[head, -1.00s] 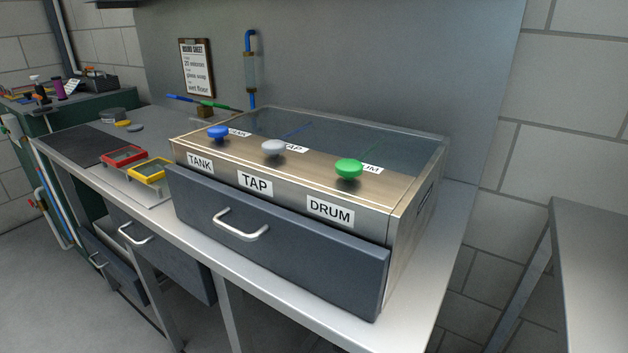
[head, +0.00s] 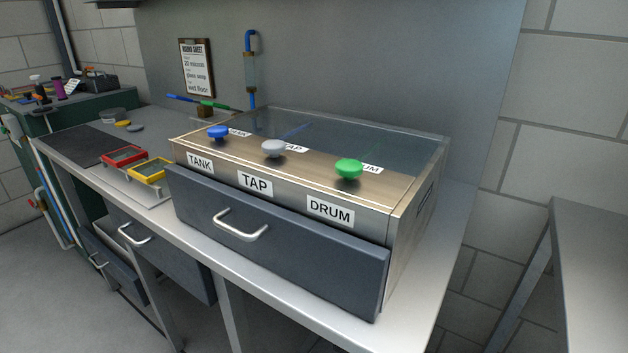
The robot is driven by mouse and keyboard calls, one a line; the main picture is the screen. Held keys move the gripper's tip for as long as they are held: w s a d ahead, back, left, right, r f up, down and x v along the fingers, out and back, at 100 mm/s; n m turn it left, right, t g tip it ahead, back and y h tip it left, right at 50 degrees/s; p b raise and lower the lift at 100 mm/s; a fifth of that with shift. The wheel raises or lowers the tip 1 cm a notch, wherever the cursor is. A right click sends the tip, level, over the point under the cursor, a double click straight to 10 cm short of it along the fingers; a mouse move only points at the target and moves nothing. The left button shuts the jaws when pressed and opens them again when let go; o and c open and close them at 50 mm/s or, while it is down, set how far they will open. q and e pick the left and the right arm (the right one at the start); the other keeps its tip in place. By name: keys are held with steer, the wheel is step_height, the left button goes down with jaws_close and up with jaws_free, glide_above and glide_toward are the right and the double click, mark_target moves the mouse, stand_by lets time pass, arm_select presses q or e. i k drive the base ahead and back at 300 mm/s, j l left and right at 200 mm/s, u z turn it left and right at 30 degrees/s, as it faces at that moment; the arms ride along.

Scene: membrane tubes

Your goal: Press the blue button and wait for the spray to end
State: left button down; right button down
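The blue button (head: 218,132) is a mushroom-shaped knob at the left end of the box's top panel, above the TANK label (head: 200,162). A grey button (head: 273,148) stands in the middle above the TAP label, and a green button (head: 349,168) at the right above the DRUM label. Under the clear lid (head: 345,130) behind the buttons, a faint blue streak (head: 296,131) shows; I cannot tell whether it is spray. Neither of my grippers is in view.
The box (head: 404,222) has a dark front drawer (head: 285,240) with a silver handle. Red (head: 125,156) and yellow (head: 150,169) frames lie on the bench to its left. A clipboard (head: 197,67) and a blue tube (head: 251,75) hang behind. A bare grey table (head: 594,260) stands at right.

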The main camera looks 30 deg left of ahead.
mark_target(218, 132)
steer(key=u, duration=1.35)
